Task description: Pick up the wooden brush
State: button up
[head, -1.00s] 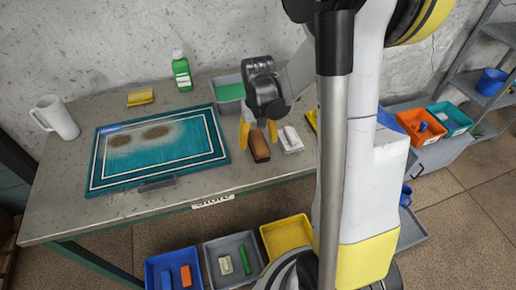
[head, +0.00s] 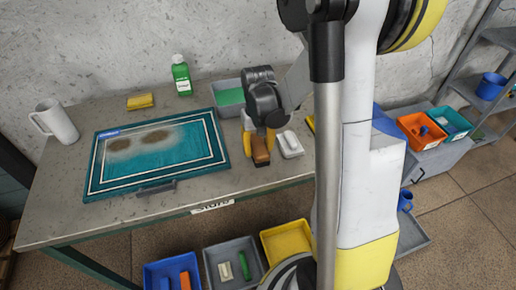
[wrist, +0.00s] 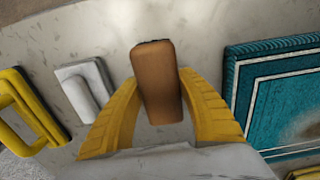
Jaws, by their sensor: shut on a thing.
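The wooden brush (head: 260,150) is a brown block near the front right of the table. In the wrist view the brush (wrist: 158,80) stands out between my two yellow fingers. My gripper (head: 259,148) points down over the brush, and its fingers are shut on the brush's sides. In the wrist view my gripper (wrist: 160,108) touches the brush on both sides. I cannot tell whether the brush is clear of the table top.
A white-handled tool (head: 290,144) lies close on the right of the brush. A teal rug (head: 205,165) with brown stains lies to the left. A grey tray (head: 226,90) stands behind. Bins, including a yellow one (head: 287,240), stand below the table's front edge.

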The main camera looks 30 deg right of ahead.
aim_at(262, 145)
jog(key=shift+r, duration=0.55)
jog(key=r, duration=0.1)
jog(key=r+p, duration=0.1)
jog(key=s+r+p, duration=0.1)
jog(key=r, duration=0.1)
jog(key=shift+d, duration=0.35)
jog(key=s+d+r+p, duration=0.4)
jog(key=s+d+r, duration=0.1)
jog(key=s, duration=0.3)
jog(key=shift+s+d+r, duration=0.35)
jog(key=shift+d, duration=0.05)
jog(key=o, duration=0.6)
jog(key=c, duration=0.7)
